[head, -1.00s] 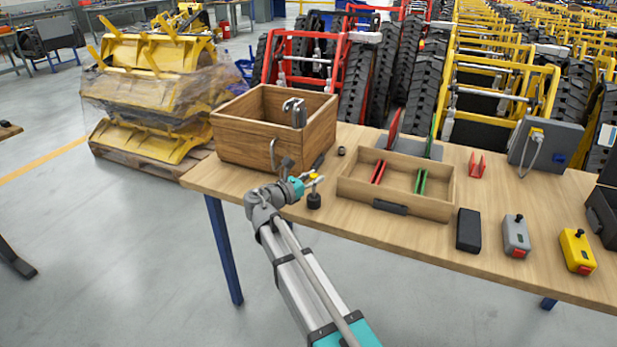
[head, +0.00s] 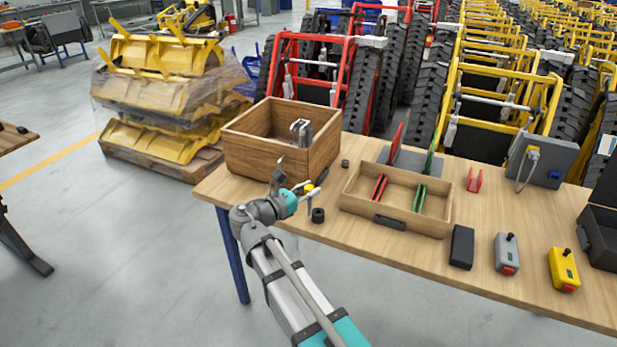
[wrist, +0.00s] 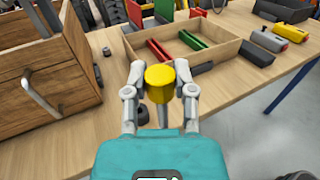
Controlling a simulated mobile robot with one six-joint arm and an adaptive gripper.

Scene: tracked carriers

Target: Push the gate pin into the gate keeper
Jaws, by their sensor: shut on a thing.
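My gripper (head: 308,188) is shut on a small yellow-topped piece (wrist: 159,80), which I take to be the gate pin. In the wrist view the yellow head sits between both fingers. In the head view a thin shaft seems to hang below it. A black ring-shaped piece (head: 318,215) stands on the table just right of and below the held piece, apart from it. It shows partly behind a finger in the wrist view (wrist: 143,113). A second small dark ring (head: 345,163) lies farther back. I cannot tell for certain which is the gate keeper.
A wooden box (head: 255,155) with a metal hook stands left of my gripper. A shallow wooden tray (head: 445,222) with red and green plates is right. A black block (head: 461,247), grey box (head: 507,254) and yellow box (head: 564,270) stand along the table's front.

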